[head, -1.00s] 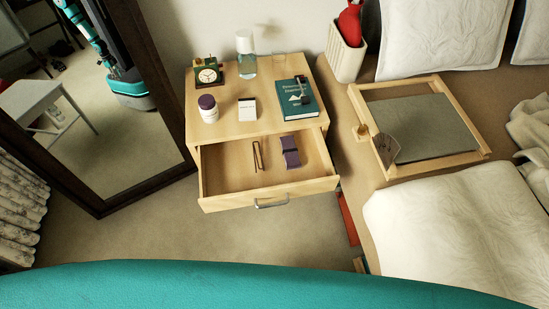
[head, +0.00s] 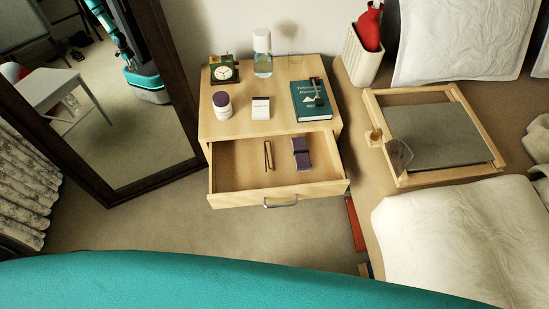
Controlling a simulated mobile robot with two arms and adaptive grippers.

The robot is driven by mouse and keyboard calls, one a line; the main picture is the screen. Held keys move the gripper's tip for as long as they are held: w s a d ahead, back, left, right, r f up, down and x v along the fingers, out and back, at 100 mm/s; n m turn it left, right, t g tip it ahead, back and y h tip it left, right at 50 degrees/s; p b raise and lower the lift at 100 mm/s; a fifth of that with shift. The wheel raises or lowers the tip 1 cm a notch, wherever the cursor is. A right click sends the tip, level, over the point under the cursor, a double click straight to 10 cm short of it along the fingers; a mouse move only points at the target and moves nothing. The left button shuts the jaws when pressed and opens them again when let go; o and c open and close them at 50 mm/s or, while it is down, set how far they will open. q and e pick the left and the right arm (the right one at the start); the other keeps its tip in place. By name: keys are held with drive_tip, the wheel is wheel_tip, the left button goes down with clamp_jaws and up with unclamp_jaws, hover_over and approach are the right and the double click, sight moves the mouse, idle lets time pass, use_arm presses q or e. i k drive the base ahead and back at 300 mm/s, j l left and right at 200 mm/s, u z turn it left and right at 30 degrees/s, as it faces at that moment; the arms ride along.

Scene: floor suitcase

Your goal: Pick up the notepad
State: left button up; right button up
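A small white pad-like item (head: 261,108), which looks like the notepad, lies on top of the wooden nightstand (head: 240,126). It is near the front edge, between a white jar with a purple lid (head: 222,105) and a teal book (head: 311,101). Its print is too small to read. Nothing touches it. Neither of my grippers is in view.
The nightstand's drawer (head: 226,186) is open, with a brown clip-like item (head: 268,156) and a dark purple item (head: 301,152) inside. A clock (head: 224,72) and a bottle (head: 263,58) stand behind. A mirror (head: 178,95) is left, a bed (head: 455,235) right.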

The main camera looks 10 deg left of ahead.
sight(261, 105)
drive_tip(key=z, duration=0.55)
drive_tip(key=j+z, duration=0.7)
drive_tip(key=j, duration=0.2)
drive_tip(key=k+j+z, duration=0.2)
drive_tip(key=j+z, duration=0.15)
drive_tip(key=j, duration=0.1)
